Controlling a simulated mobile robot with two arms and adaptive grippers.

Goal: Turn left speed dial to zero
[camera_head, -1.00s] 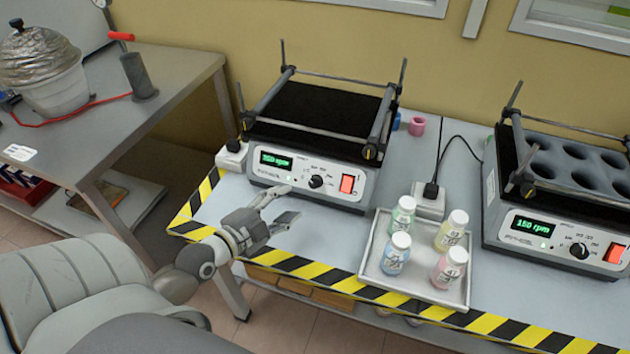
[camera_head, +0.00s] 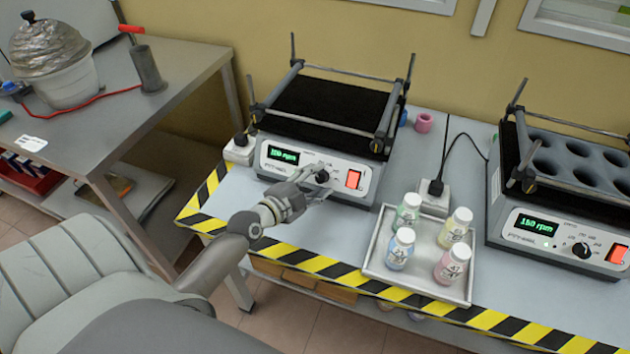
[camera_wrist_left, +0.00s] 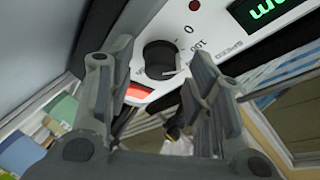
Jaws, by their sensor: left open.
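The left speed dial (camera_head: 322,176) is a black knob on the white front panel of the left shaker (camera_head: 340,188). In the left wrist view the dial (camera_wrist_left: 160,58) shows large, with a printed scale including 0 and 100 around it. My left gripper (camera_head: 317,183) is open at the panel, its fingers around or just in front of the dial. In the wrist view the left gripper (camera_wrist_left: 158,52) has one finger on each side of the dial; contact is unclear. The green display (camera_head: 283,156) is lit, its first digits hard to read. My right gripper is not in view.
A red switch (camera_head: 353,179) sits right of the dial. A tray (camera_head: 375,262) with several capped bottles stands to the right, near the fingers. A striped edge (camera_head: 300,259) borders the bench.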

